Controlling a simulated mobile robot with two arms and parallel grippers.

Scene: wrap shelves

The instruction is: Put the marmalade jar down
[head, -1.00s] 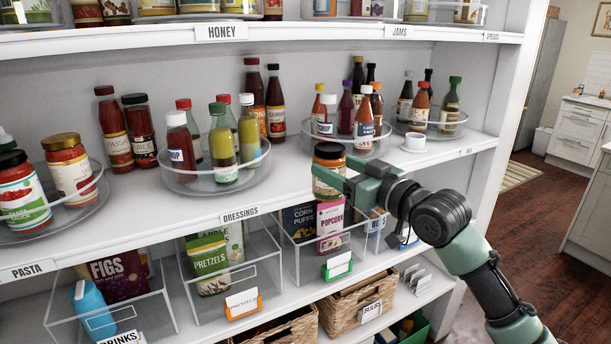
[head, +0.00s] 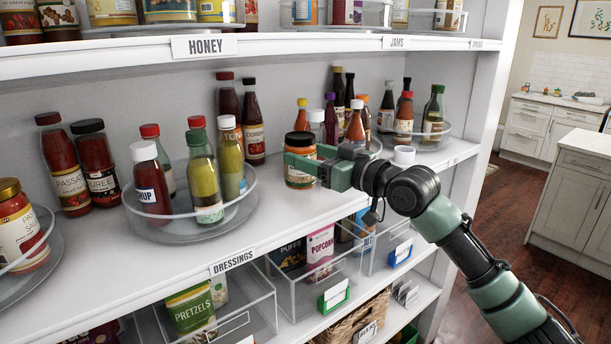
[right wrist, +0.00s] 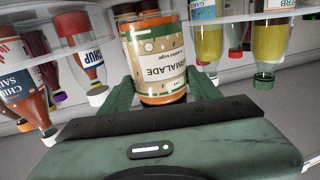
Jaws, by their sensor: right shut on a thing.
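The marmalade jar (head: 299,177) has an orange body, a cream label and a dark lid with an orange rim. It is upright at the middle shelf (head: 285,215), between two clear turntables. My right gripper (head: 318,168) comes from the right and is shut on the jar. In the right wrist view the jar (right wrist: 155,62) appears upside down between the fingers of my right gripper (right wrist: 163,92), its label reading MARMALADE. I cannot tell whether its base touches the shelf. My left gripper is not in view.
A turntable of dressing bottles (head: 190,228) stands left of the jar. Turntables of sauce bottles (head: 432,135) stand behind and to the right. Shelf in front of the jar is bare. Clear bins (head: 255,310) are below.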

